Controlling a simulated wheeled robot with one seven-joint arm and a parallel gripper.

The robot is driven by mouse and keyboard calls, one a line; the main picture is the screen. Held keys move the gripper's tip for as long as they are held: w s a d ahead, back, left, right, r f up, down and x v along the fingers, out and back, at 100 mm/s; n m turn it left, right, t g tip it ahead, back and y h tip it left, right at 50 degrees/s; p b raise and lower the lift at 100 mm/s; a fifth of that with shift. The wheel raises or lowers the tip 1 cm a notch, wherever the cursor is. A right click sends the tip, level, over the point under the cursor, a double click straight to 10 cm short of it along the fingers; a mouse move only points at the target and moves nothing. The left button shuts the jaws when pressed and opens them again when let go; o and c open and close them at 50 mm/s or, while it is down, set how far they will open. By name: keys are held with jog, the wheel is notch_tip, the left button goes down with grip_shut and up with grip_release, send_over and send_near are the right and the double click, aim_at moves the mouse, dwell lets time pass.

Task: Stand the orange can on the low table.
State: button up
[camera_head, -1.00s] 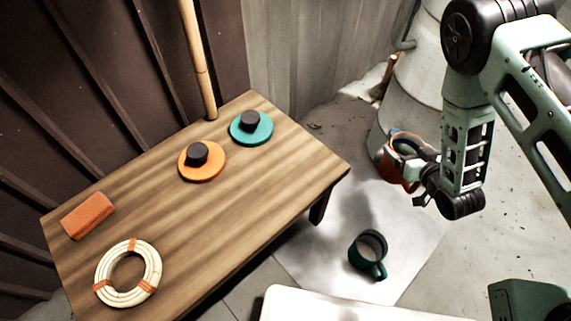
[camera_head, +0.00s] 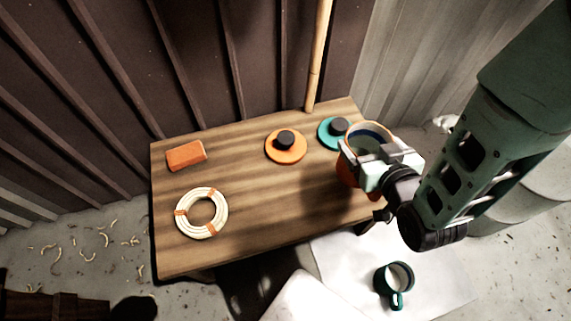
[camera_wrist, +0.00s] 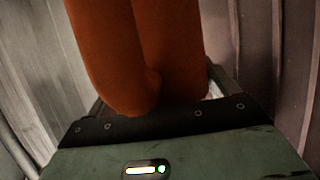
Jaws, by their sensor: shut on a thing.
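The orange can (camera_head: 345,171) is held upright or nearly so, its open top facing up with a bluish inside. My gripper (camera_head: 369,165) is shut on it and hides much of its body. The can appears over the right end of the low wooden table (camera_head: 245,195); I cannot tell its height above the top or whether it touches. In the wrist view the orange can (camera_wrist: 185,45) fills the upper middle, with a rounded orange part, perhaps its handle, close to my gripper.
An orange lid (camera_head: 286,147) and a teal lid (camera_head: 330,131), both with dark knobs, lie near the can. A teal mug (camera_head: 381,287) stands on the pale floor sheet. A pole (camera_head: 318,60) rises behind.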

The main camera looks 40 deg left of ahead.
aim_at(344, 174)
jog(key=shift+n+g+y, duration=0.4)
jog(key=shift+n+g, duration=0.1)
jog(key=s+a, duration=0.1)
jog(key=s+a+r, duration=0.2)
jog(key=shift+s, duration=0.3)
jog(key=shift+f+b, duration=1.45)
jog(key=shift+f, duration=3.65)
